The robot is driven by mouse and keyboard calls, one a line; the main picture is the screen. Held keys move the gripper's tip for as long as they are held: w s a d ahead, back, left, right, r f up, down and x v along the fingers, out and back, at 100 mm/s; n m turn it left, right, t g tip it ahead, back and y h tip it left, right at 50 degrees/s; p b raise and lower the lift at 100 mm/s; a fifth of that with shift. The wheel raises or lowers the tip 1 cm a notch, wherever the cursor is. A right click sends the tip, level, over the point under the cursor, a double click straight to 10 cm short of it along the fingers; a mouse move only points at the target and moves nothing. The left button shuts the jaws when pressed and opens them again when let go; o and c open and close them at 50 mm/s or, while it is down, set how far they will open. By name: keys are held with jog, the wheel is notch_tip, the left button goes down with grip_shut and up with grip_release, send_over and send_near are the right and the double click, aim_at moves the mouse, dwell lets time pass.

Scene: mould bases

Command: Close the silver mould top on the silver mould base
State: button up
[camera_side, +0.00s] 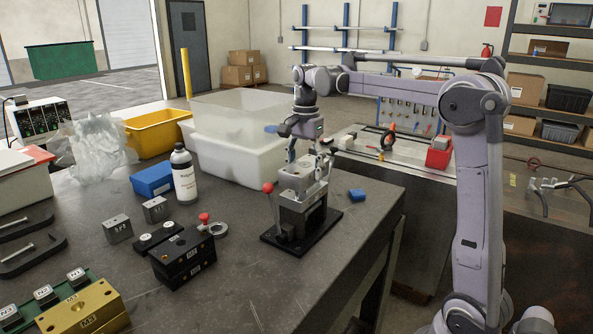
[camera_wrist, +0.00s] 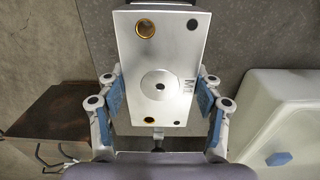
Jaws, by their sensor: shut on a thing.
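The silver mould top (camera_wrist: 165,55) is a pale metal block marked M1, with a centre hole and corner holes. It fills the middle of the wrist view. My gripper (camera_wrist: 161,95) is shut on it, with blue pads at both long sides. In the side view, my gripper (camera_side: 308,165) points down and holds the top (camera_side: 298,180) over the silver mould base (camera_side: 297,222). I cannot tell whether top and base touch. In the wrist view the top hides the base.
A white bin (camera_side: 225,158) stands close behind, and a white bottle (camera_side: 183,175) is to the left. Black (camera_side: 182,258) and gold (camera_side: 90,308) mould blocks are at front left.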

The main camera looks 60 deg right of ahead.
jog(key=shift+f, duration=0.75)
dwell(0.6)
jog(key=o, duration=1.9)
